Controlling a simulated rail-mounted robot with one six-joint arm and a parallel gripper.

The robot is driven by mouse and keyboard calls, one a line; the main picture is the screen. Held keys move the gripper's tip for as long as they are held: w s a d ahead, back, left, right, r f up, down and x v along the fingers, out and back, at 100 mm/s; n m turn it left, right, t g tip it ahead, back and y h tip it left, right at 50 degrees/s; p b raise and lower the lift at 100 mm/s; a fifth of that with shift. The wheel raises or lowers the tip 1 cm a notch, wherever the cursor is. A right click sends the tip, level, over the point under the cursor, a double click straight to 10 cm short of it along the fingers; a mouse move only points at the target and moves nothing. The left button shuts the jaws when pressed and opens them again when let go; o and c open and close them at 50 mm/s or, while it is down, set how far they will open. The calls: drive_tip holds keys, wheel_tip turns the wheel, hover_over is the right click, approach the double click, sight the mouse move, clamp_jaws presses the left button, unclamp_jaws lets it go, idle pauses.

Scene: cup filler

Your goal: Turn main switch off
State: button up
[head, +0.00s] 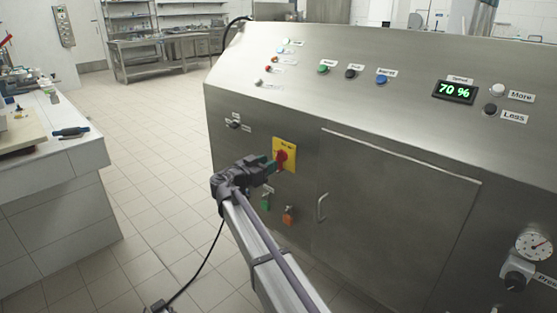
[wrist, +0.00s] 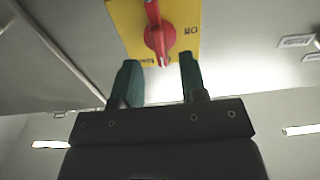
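The main switch is a red rotary handle (head: 281,157) on a yellow plate (head: 290,145) on the front of the steel cabinet. In the wrist view the red handle (wrist: 157,38) runs roughly up and down the picture, and letters reading ON upside down show on the yellow plate (wrist: 186,14) to its right. My gripper (head: 270,164) is close to the handle from the left. Its green fingers (wrist: 160,64) are apart, with the handle's near end at the gap between their tips. I cannot tell whether they touch it.
A black selector knob (head: 234,124) is left of the switch. Green (head: 265,203) and orange (head: 288,215) tagged parts are below it. A cabinet door (head: 392,222) with a handle is to the right. Buttons and a 70 % display (head: 455,91) are on the sloped panel above. Tiled floor lies open at left.

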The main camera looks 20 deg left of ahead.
sight(279, 158)
drive_tip(key=x, duration=0.5)
drive_tip(key=shift+w+d, duration=0.1)
drive_tip(key=shift+w, duration=0.15)
drive_tip(key=shift+c, duration=0.3)
clamp_jaws()
